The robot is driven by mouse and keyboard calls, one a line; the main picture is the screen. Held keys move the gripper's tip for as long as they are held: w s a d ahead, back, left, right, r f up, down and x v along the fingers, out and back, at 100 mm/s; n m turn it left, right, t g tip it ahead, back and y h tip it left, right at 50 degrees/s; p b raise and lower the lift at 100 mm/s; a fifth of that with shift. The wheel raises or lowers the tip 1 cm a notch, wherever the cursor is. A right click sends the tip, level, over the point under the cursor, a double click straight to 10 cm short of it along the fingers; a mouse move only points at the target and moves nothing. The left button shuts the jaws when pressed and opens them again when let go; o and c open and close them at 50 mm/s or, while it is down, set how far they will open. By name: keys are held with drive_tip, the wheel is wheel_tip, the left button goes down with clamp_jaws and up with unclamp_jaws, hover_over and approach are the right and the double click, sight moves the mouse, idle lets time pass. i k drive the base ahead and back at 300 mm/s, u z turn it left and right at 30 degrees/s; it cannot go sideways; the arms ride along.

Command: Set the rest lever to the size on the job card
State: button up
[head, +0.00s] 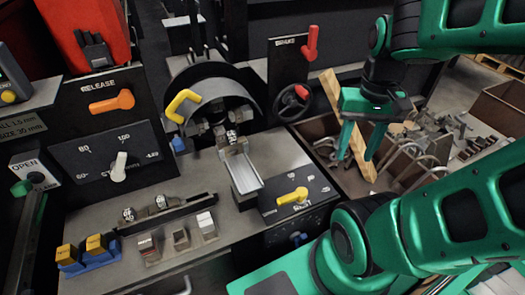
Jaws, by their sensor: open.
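The yellow lever (292,196) sits on a dark panel (318,190) at the front right of the machine bench. Small marks ring it, too small to read surely; the lettering below it looks like REST. The lever points roughly to the right and slightly up.
An orange release lever (112,102) and a white dial knob (119,166) are on the left panels. A red lever (310,43) and black handwheel (292,97) stand behind. A metal-filled bin (440,135) is at right. My arm covers the lower right.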

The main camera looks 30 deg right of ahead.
sight(300, 195)
drive_tip(key=u, duration=0.8)
drive_tip(key=k, duration=2)
drive_tip(key=z, duration=0.85)
drive_tip(key=i, duration=1)
drive_tip(key=u, duration=0.05)
